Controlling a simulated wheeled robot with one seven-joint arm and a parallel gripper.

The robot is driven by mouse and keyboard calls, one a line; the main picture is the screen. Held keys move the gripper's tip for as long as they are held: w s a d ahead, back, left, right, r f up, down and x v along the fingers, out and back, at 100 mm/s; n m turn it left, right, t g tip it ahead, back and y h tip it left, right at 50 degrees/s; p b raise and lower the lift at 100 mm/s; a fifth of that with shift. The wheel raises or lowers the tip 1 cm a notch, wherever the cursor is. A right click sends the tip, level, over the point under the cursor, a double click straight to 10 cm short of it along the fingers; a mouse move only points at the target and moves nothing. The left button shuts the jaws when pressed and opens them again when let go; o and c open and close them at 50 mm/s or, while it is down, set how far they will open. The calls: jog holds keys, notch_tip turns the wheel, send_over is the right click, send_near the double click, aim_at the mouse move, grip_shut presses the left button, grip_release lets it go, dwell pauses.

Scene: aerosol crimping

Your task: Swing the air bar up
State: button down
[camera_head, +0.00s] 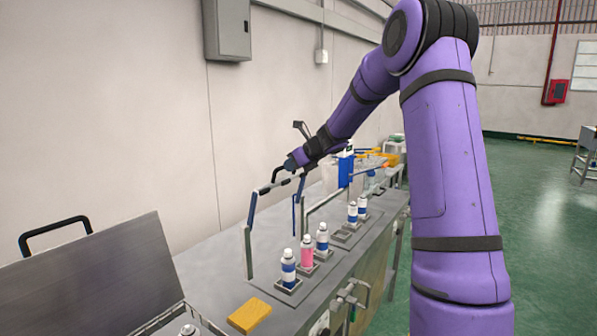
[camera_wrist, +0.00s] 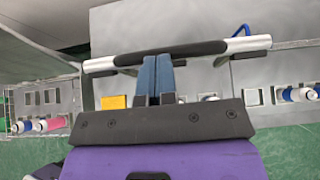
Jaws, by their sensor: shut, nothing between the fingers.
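The air bar is a silver tube with a black grip in its middle. It spans the upper part of the wrist view (camera_wrist: 190,49). In the head view its black grip (camera_head: 272,186) shows beside my gripper, above the bench on an upright bent arm. My gripper (camera_head: 290,163) is at the end of my purple arm, just above the bar's grip. In the wrist view the two blue-grey fingers (camera_wrist: 157,62) are together and empty. Their tips meet the lower edge of the black grip in the picture. I cannot tell whether they touch it.
Several spray bottles, including a pink one (camera_head: 306,252), stand in holders along the metal bench (camera_head: 225,285). A yellow block (camera_head: 249,315) lies near the front. A grey lid (camera_head: 95,275) stands open at left. The wall is close behind; green floor is free at right.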

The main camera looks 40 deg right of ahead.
jog(key=w, duration=0.1)
jog(key=w+a+r, duration=0.1)
jog(key=w, duration=0.3)
jog(key=shift+a+r, duration=0.15)
jog(key=shift+a, duration=0.25)
jog(key=shift+w+a+r, duration=0.1)
jog(key=shift+w+a, duration=0.1)
jog(key=shift+w, duration=0.35)
jog(key=shift+w+a+r, duration=0.1)
jog(key=shift+w+a, duration=0.05)
jog(key=shift+w, duration=0.35)
jog(key=shift+a, duration=0.1)
jog(key=v, duration=0.5)
jog(key=shift+s+f, duration=0.2)
jog(key=shift+s, duration=0.05)
jog(key=s+d+r, duration=0.2)
jog(key=s+r, duration=0.1)
jog(key=r, duration=0.4)
jog(key=shift+s+r, duration=0.25)
jog(key=shift+s, duration=0.1)
